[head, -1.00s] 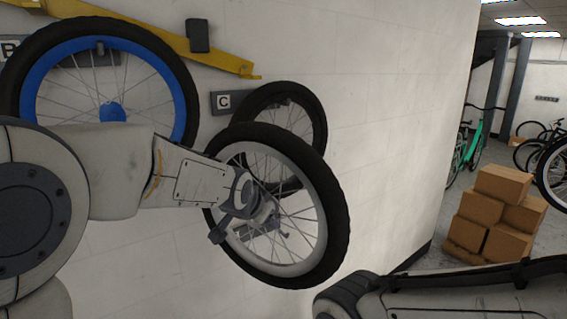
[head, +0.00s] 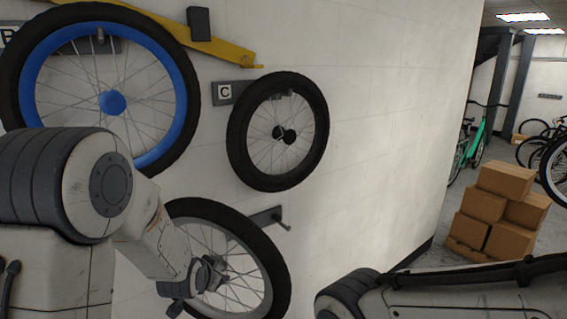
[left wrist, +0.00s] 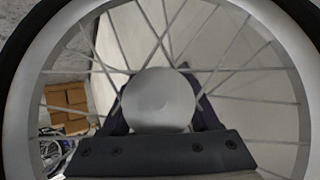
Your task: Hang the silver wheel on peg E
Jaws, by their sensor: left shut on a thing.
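My left gripper (head: 207,278) is shut on the silver wheel (head: 275,264) at its hub and holds it upright near the wall, low in the head view. In the left wrist view the wheel's silver hub (left wrist: 160,100) sits between the fingers, with spokes and rim around it. An empty peg (head: 284,224) on a dark wall bracket sticks out just past the wheel's upper right edge. The wheel covers the left part of this bracket, so its letter is hidden. My right gripper is out of view.
A black wheel (head: 317,148) hangs on the peg marked C (head: 223,92). A blue-rimmed wheel (head: 177,100) hangs at the upper left, under a yellow bar (head: 225,50). Cardboard boxes (head: 492,210) are stacked at the right. The wall right of the pegs is bare.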

